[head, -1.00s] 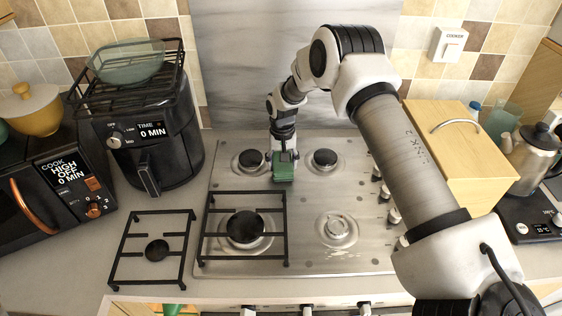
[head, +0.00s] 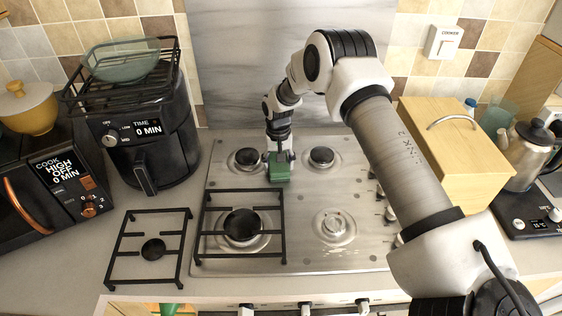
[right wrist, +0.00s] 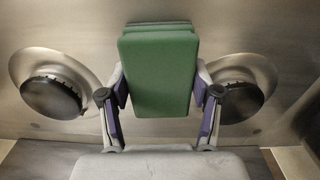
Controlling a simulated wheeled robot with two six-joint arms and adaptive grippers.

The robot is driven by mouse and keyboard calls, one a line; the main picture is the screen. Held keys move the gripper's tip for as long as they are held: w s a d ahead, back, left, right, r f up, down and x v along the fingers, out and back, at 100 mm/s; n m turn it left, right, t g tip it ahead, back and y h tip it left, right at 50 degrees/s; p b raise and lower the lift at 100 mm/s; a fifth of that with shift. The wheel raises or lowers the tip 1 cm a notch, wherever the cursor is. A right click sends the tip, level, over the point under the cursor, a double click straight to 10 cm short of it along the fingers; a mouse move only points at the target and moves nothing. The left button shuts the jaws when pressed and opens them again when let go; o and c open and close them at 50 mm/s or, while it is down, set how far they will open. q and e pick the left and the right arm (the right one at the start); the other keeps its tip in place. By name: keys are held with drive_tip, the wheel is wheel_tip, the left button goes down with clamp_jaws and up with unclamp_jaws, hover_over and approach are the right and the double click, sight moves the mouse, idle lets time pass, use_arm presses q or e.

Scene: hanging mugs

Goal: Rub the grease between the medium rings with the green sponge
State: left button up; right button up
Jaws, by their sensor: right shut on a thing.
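The green sponge (head: 279,170) is held upright in my right gripper (head: 280,157), which is shut on it. In the right wrist view the sponge (right wrist: 158,72) sits between the two purple-lined fingers. It is over the steel hob (head: 300,193), between the back left ring (head: 247,160) and the back right ring (head: 321,157), slightly in front of their centres. I cannot tell whether it touches the hob. No grease shows clearly between these rings; the sponge may hide some. A pale smear (head: 342,254) lies in front of the front right ring (head: 334,224). My left gripper is not in view.
A black grate (head: 284,235) covers the front left ring, close in front of the sponge. Another grate (head: 184,243) lies on the counter to the left. An air fryer (head: 168,150) stands left of the hob and a wooden box (head: 440,145) right.

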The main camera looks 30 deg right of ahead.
wheel_tip(320, 180, up, 3)
drive_tip(key=shift+w+f+p, duration=0.1)
drive_tip(key=shift+f+p, duration=0.1)
drive_tip(key=shift+p, duration=0.5)
drive_tip(key=shift+s+d+r+p, duration=0.1)
drive_tip(key=shift+s+r+p, duration=0.15)
drive_tip(key=shift+r+p, duration=0.45)
drive_tip(key=shift+r, duration=0.5)
wheel_tip(320, 180, up, 2)
drive_tip(key=shift+w+p, duration=0.15)
drive_tip(key=shift+p, duration=0.85)
drive_tip(key=shift+r+p, duration=0.4)
drive_tip(key=shift+r, duration=0.25)
drive_tip(key=shift+f, duration=0.1)
